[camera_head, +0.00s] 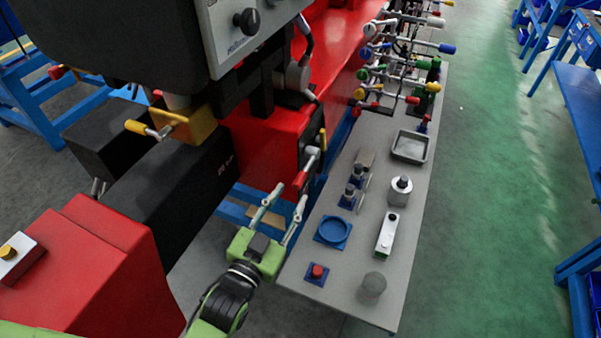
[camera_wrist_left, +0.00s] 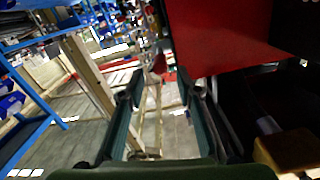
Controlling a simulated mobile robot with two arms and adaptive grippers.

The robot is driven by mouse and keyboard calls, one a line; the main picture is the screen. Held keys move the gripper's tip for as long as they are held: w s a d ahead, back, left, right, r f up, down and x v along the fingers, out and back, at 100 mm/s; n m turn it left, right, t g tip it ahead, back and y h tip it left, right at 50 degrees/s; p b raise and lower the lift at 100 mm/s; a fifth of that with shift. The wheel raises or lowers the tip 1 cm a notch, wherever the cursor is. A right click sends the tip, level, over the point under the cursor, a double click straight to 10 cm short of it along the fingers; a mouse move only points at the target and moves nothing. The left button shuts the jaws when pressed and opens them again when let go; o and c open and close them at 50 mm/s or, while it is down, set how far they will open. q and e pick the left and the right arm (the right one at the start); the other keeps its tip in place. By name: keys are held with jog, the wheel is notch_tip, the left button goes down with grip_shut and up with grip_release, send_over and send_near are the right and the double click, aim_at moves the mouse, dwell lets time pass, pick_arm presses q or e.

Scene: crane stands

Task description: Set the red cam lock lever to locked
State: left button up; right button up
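The red cam lock lever (camera_head: 300,179) has a red grip on a silver arm. It is on the side of the red and black machine in the middle of the head view. In the left wrist view the red grip (camera_wrist_left: 159,64) shows just beyond the fingertips, near the middle. My left gripper (camera_head: 290,196) is open, with its two fingers apart and pointing up at the lever. The fingers (camera_wrist_left: 160,84) also show apart and empty in the left wrist view. Whether a fingertip touches the lever, I cannot tell. My right gripper is not in view.
A grey table (camera_head: 340,280) stands close to the right of my left gripper, with a blue ring (camera_head: 333,231), a red button (camera_head: 317,271) and other parts on it. A yellow-tipped lever (camera_head: 148,130) is at left. Green floor (camera_head: 490,200) is clear at right.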

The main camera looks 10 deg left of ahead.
aim_at(295, 188)
pick_arm(q)
jog(key=p+x, duration=0.1)
jog(key=x, duration=0.6)
jog(key=shift+p, duration=0.3)
jog(key=shift+f, duration=0.1)
grip_shut()
